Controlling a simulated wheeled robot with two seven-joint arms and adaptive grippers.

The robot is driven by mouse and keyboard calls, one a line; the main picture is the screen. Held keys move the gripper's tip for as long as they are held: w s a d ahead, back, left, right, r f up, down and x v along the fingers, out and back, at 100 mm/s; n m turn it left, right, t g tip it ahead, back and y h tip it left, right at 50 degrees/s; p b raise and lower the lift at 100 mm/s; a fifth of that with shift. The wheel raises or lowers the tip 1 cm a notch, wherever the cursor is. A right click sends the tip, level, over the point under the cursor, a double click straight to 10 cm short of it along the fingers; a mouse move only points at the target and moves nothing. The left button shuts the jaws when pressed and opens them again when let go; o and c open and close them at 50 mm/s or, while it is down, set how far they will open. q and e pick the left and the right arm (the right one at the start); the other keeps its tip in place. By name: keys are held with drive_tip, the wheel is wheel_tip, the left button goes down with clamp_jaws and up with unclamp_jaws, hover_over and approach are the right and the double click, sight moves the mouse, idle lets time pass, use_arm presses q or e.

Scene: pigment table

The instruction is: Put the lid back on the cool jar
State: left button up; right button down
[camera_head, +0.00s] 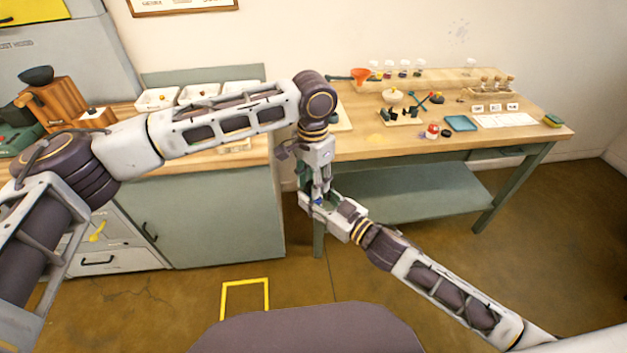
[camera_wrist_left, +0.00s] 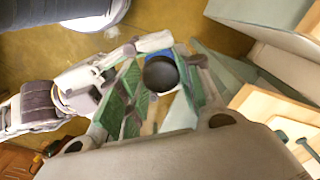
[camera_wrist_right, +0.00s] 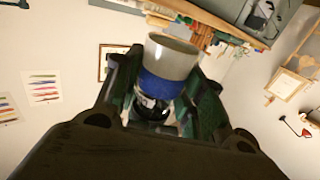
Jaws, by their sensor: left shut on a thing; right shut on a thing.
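My left gripper (camera_head: 317,190) comes down from above and meets my right gripper (camera_head: 333,208) in front of the benches. In the left wrist view a dark round lid (camera_wrist_left: 160,73) sits between the left green finger pads, shut on it. The cool jar (camera_wrist_right: 165,72), a pale cylinder with a blue band, is held between the right fingers in the right wrist view. A sliver of the blue band shows beside the lid in the left wrist view. The lid is at the jar's top end; I cannot tell whether it is seated, as fingers hide the join.
The right bench (camera_head: 365,150) holds a red funnel (camera_head: 361,75), a blue tray (camera_head: 460,123) and several small items. White bins (camera_head: 157,99) stand on the left bench. A yellow outline (camera_head: 245,283) marks the floor. Both grippers are clear of the benches.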

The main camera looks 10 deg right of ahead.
use_arm(q)
drive_tip(key=m, duration=0.5)
drive_tip(key=shift+m, duration=0.3)
drive_tip(key=m, duration=0.5)
drive_tip(key=shift+w, duration=0.15)
drive_tip(key=m, duration=0.5)
drive_tip(key=shift+m, duration=0.4)
drive_tip(key=m, duration=0.5)
drive_tip(key=shift+w, duration=0.1)
drive_tip(key=m, duration=0.4)
drive_tip(key=shift+d, duration=0.1)
drive_tip(key=m, duration=1.2)
drive_tip(key=shift+d, duration=0.1)
drive_tip(key=shift+m, duration=0.3)
